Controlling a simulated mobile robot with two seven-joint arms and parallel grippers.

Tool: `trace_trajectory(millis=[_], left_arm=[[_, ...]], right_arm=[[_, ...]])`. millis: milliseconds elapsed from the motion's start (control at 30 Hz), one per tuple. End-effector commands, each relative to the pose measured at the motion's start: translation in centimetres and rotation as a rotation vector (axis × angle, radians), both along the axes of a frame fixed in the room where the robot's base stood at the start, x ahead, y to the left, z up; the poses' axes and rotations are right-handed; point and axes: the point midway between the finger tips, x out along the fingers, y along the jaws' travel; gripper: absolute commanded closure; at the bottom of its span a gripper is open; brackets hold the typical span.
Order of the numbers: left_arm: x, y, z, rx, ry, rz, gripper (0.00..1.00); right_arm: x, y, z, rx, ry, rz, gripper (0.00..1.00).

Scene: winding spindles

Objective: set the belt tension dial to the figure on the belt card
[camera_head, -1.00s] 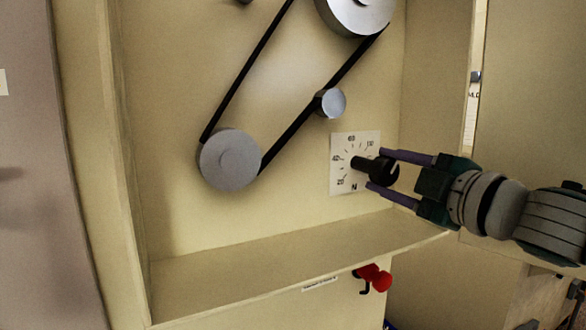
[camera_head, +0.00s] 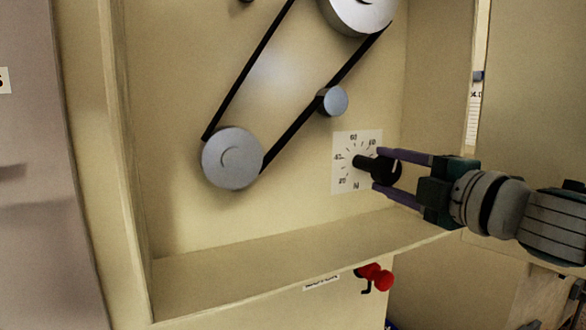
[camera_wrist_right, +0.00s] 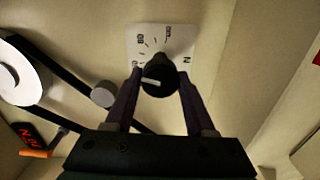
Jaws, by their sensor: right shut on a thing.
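The belt tension dial is a black knob (camera_head: 386,168) standing out from a white scale plate (camera_head: 343,176) on the cabinet's back wall. My right gripper (camera_head: 377,169) is shut on the knob, a purple finger on either side. In the right wrist view, the knob (camera_wrist_right: 160,80) sits between the fingers, with a white pointer mark on its face. The exact figure it points to cannot be read. No belt card can be made out for certain; a cut-off white card (camera_head: 3,80) shows at the left edge. My left gripper is not in view.
A black belt (camera_head: 290,133) runs around grey pulleys (camera_head: 232,158) left of the dial, past a small roller (camera_head: 333,101). A cabinet ledge (camera_head: 270,265) lies below. A red knob (camera_head: 380,277) and label (camera_head: 321,283) are on the front. A red-lit display (camera_wrist_right: 27,135) shows in the wrist view.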

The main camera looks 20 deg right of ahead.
Motion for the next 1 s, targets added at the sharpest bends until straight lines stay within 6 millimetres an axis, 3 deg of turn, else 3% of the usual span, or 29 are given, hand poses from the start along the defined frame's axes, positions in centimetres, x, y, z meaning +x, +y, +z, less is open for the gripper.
trace_trajectory(millis=[133, 167, 400, 767, 1000], left_arm=[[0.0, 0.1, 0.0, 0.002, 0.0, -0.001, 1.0], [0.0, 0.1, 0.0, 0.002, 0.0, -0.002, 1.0], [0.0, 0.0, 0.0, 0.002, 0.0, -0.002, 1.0], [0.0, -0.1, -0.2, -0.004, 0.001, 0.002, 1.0], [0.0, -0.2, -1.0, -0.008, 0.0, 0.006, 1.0]], right_arm=[[0.0, 0.1, 0.1, 0.001, -0.003, 0.004, 1.0], [0.0, 0.1, 0.1, 0.001, -0.003, 0.004, 0.42], [0.0, 0.1, 0.1, 0.001, -0.001, 0.002, 0.16], [-0.5, -0.1, -0.1, 0.002, 0.001, 0.0, 0.16], [-3.8, -0.3, -0.4, 0.0, 0.004, 0.002, 0.16]])
